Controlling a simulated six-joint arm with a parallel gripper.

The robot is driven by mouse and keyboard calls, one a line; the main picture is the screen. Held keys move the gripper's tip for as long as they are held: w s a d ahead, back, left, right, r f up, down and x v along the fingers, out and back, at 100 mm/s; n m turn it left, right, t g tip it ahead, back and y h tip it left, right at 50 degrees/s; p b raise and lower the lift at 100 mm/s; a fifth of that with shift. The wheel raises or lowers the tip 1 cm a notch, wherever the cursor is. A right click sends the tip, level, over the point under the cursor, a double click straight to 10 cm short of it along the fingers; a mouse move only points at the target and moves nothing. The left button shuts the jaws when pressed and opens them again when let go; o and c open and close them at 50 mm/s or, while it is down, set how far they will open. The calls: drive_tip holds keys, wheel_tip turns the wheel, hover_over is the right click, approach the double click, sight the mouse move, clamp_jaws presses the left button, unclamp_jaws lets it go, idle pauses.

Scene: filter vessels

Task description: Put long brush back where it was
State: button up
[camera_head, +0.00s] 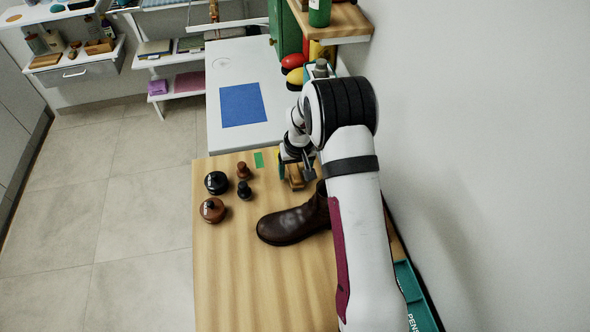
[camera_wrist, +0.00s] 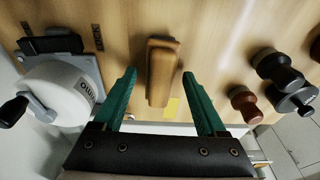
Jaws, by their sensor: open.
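A long, light-brown wooden piece, which looks like the long brush (camera_wrist: 162,68), lies on the wooden tabletop. It shows in the head view beside my gripper (camera_head: 295,177). No bristles are visible, so I cannot be sure which brush it is. In the wrist view my gripper (camera_wrist: 159,78) is open, with one green finger on each side of the brush. The fingers look apart from it. A yellow patch (camera_wrist: 173,107) on the table shows beside the brush's near end. In the head view my arm hides part of this area.
Several dark and brown knobbed pieces (camera_head: 216,183) stand at left. A green patch (camera_head: 258,160) marks the table's far edge. A white device with a crank (camera_wrist: 62,95) is close at left in the wrist view.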

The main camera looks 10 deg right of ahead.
sight(298, 177)
wheel_tip(298, 177, up, 12)
drive_tip(key=s, duration=0.2)
drive_tip(key=s+a+r+m, duration=0.2)
drive_tip(key=s+r, duration=0.6)
drive_tip(key=s, duration=0.5)
drive_tip(key=s+a+m+g, duration=0.1)
drive_tip(key=s, duration=0.9)
drive_tip(key=s+a+m+g+y, duration=0.1)
drive_tip(key=s+a+m, duration=0.1)
drive_tip(key=s, duration=0.9)
drive_tip(key=shift+s+r+m+y, duration=0.2)
drive_tip(key=shift+r+m+y, duration=0.1)
drive_tip(key=shift+r, duration=0.05)
